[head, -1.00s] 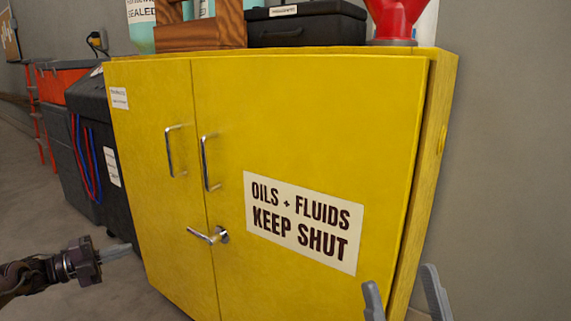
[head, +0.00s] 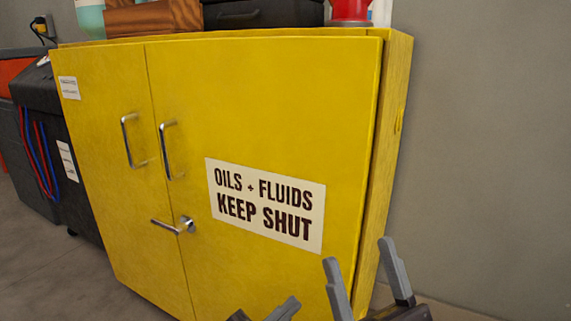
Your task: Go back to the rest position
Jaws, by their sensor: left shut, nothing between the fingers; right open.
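My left gripper (head: 266,311) shows at the bottom edge, in front of the yellow cabinet's right door. Its grey fingers are together with nothing between them, and most of it is cut off. My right gripper (head: 362,258) is to its right, pointing up, with two grey fingers spread apart and empty. It overlaps the cabinet's lower right corner in the picture. The yellow cabinet (head: 270,110) stands with both doors against its front. It has two upright silver handles, a silver lever (head: 167,226) and a sign (head: 265,205) reading "OILS + FLUIDS KEEP SHUT".
A wooden crate (head: 152,18), a black case (head: 262,13) and a red object (head: 350,10) stand on the cabinet top. A dark bin (head: 45,130) with red and blue cords stands at left. A grey wall (head: 490,130) is at right; floor shows lower left.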

